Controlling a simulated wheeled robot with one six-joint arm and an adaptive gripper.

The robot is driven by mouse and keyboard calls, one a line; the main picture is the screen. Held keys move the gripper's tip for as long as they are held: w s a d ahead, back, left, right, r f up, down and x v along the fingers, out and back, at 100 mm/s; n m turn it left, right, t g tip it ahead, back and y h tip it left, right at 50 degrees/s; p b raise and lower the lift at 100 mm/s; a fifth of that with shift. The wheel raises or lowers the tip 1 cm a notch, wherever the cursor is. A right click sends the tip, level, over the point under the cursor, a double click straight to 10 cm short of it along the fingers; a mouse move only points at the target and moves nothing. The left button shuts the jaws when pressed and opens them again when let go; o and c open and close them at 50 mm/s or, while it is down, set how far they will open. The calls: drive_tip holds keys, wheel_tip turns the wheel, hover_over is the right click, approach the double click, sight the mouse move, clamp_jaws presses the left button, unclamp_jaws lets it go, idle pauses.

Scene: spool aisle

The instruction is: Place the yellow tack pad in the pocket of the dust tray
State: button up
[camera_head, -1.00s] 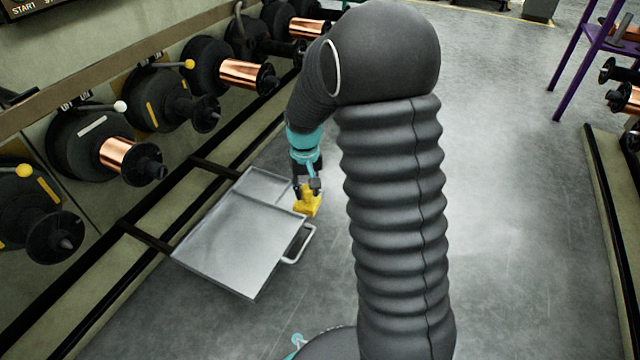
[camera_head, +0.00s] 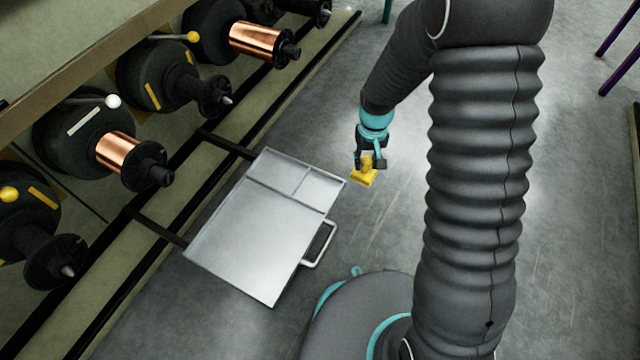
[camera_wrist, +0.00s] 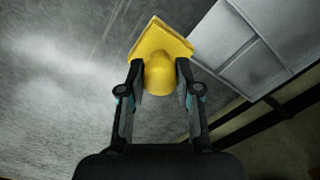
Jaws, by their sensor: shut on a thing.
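The yellow tack pad (camera_head: 362,178) has a flat base and a rounded knob. My gripper (camera_head: 370,162) is shut on it, and the wrist view shows the knob of the pad (camera_wrist: 158,78) between the two fingers (camera_wrist: 158,92). The pad is held just off the far right corner of the dust tray (camera_head: 240,232), apart from it in the head view. The tray is grey metal with a large flat area and two smaller pockets at its far end. The right-hand pocket (camera_head: 320,188) is nearest the pad. Both pockets look empty. The tray also shows in the wrist view (camera_wrist: 232,42).
A pale handle (camera_head: 322,246) sticks out from the tray's right side. Dark rails and a rack with several spools, some with copper wire (camera_head: 262,40), run along the left. The grey floor (camera_head: 385,225) between the tray and my arm is clear.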

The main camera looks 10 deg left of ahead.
drive_tip(key=shift+w+a+f+b, duration=0.1)
drive_tip(key=shift+a+f+b, duration=0.15)
drive_tip(key=shift+a+f, duration=1.85)
drive_tip(key=shift+s+a+f+b, duration=0.1)
drive_tip(key=shift+a+f+b, duration=0.2)
drive_tip(key=shift+a+f, duration=1.75)
drive_tip(key=shift+w+a+f+b, duration=0.1)
drive_tip(key=shift+a+f+b, duration=0.15)
drive_tip(key=shift+a+f, duration=1.85)
drive_tip(key=shift+a+r, duration=0.3)
drive_tip(key=shift+r, duration=0.05)
drive_tip(key=shift+f, duration=0.15)
drive_tip(key=o, duration=1.1)
